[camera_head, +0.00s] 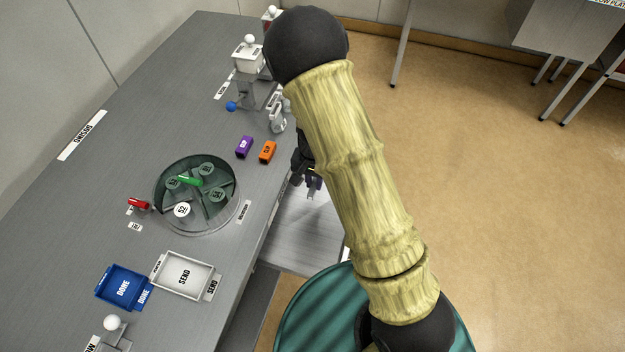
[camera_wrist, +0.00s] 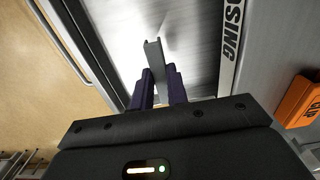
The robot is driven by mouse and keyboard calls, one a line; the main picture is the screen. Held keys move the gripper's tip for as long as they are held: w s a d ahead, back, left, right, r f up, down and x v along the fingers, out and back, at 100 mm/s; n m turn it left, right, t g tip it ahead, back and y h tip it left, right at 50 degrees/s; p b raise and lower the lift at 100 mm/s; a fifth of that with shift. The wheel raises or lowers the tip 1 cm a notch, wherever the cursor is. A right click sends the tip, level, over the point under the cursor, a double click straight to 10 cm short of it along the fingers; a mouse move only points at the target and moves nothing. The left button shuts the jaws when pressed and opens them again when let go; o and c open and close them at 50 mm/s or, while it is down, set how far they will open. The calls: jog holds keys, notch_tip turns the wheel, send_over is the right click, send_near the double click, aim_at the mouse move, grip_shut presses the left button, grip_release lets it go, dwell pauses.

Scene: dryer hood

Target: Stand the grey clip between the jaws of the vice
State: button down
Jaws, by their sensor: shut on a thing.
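The grey clip (camera_wrist: 156,60) is a narrow channel-shaped piece held between the dark purple fingers of my gripper (camera_wrist: 162,86). It sticks out beyond the fingertips. In the head view my gripper (camera_head: 313,182) is small and partly hidden by my arm, and the clip (camera_head: 311,195) shows as a small grey end below it, off the bench's right edge. A grey fixture (camera_head: 277,115) with upright parts stands at the bench edge, farther back; it may be the vice, but I cannot make out its jaws. It is apart from the clip.
A purple block (camera_head: 244,146) and an orange block (camera_head: 268,151) lie on the bench near my gripper. A round green-tinted divided dish (camera_head: 195,230), a white SEND tray (camera_head: 184,276) and a blue DONE tray (camera_head: 122,286) are nearer. A blue-knobbed lever (camera_head: 231,106) stands behind.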

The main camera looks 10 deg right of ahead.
jog(key=shift+d, duration=0.1)
jog(key=shift+w+d+r+p, duration=0.15)
jog(key=shift+d+r+p, duration=0.1)
jog(key=shift+p, duration=0.1)
jog(key=w+d+r+n+p, duration=0.2)
jog(key=d+r+n+p, duration=0.2)
jog(key=d, duration=0.5)
jog(key=shift+w+p, duration=0.2)
jog(key=shift+p, duration=0.5)
